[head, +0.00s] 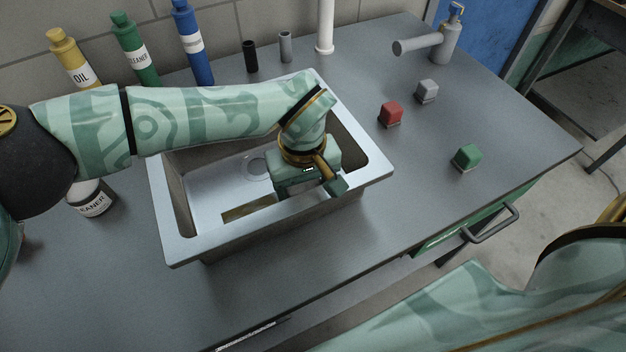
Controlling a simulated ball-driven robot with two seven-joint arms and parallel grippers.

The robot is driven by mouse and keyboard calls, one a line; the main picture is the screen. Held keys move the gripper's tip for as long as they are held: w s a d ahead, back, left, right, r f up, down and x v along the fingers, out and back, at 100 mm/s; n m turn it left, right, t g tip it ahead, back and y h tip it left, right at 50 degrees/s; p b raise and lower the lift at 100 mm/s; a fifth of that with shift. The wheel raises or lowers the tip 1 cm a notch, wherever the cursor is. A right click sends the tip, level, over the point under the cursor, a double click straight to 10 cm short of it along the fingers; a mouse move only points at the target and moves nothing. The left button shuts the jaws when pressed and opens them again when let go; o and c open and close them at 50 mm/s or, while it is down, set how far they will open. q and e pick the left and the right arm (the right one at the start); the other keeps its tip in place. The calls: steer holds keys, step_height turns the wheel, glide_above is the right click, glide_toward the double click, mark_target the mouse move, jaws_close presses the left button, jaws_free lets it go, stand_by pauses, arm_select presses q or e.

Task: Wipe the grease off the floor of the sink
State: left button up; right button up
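The sink (177,238) is a pale metal basin set in the grey counter. A brown-yellow grease patch (247,208) lies on its floor near the front wall, and part of it may be hidden by that wall. The round drain (256,167) shows behind the patch. My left arm reaches over the sink from the left, and my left gripper (312,188) points down inside the basin, right of the patch. The fingertips are hidden, so I cannot see whether they hold anything. My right arm shows at the lower right, but its gripper is out of view.
A red block (390,113), a grey block (427,90) and a green block (467,157) sit right of the sink. Yellow (75,62), green (135,50) and blue (191,42) bottles stand behind. A labelled white container (92,199) stands left.

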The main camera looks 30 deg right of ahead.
mark_target(224, 223)
arm_select(q)
steer(key=shift+a+p, duration=0.6)
steer(key=shift+a, duration=0.65)
steer(key=shift+a+f, duration=0.15)
steer(key=shift+a, duration=0.5)
steer(key=shift+a+f+p, duration=0.1)
steer(key=shift+a+p, duration=0.65)
steer(key=shift+a, duration=0.7)
steer(key=shift+s+a+f, duration=0.1)
steer(key=shift+a+f, duration=0.05)
steer(key=shift+a, duration=0.3)
steer(key=shift+a+r+p, duration=0.2)
steer(key=shift+a+p, duration=1.3)
steer(key=shift+a, duration=2.2)
arm_select(e)
steer(key=shift+t, duration=0.3)
steer(key=r, duration=0.1)
steer(key=w+r, duration=0.1)
steer(key=r, duration=0.3)
steer(key=shift+w+r, duration=0.25)
steer(key=shift+w, duration=0.15)
